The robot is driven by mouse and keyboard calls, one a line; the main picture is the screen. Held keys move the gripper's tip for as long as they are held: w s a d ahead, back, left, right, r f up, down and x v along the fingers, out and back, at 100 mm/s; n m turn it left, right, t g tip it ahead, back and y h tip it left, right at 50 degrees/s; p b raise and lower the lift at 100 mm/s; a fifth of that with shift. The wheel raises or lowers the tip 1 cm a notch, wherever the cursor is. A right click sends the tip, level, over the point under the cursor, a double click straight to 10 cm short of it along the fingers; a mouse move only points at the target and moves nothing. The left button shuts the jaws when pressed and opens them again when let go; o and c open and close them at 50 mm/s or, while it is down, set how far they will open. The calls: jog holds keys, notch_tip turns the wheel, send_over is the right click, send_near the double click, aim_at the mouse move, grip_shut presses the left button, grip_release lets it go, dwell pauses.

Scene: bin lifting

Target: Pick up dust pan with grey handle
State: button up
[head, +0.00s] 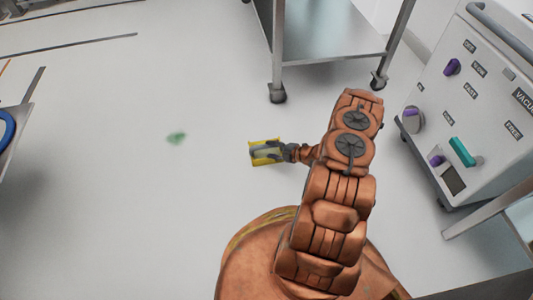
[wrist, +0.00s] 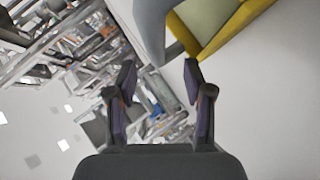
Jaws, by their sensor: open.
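The dust pan (head: 265,158) shows in the head view as a small yellow-edged piece just left of my gripper (head: 288,152). In the wrist view the pan (wrist: 208,22) is at the top right, with a yellow rim and a pale olive inside. Its grey handle (wrist: 156,28) is at the top centre, just beyond the fingertips. My gripper (wrist: 160,72) is open, with its two dark fingers apart and nothing between them. The far part of the pan is cut off by the wrist view's edge.
A green stain (head: 176,138) marks the floor left of the pan. A wheeled metal cart (head: 330,58) stands behind. A grey control cabinet (head: 470,110) with knobs is at the right. The floor around the pan is clear.

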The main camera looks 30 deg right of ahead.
aim_at(266, 147)
jog(key=b+x, duration=0.3)
jog(key=x, duration=0.1)
jog(key=shift+w+d+f, duration=0.1)
jog(key=shift+w+f, duration=0.05)
jog(key=shift+w, duration=0.45)
grip_shut()
dwell(0.4)
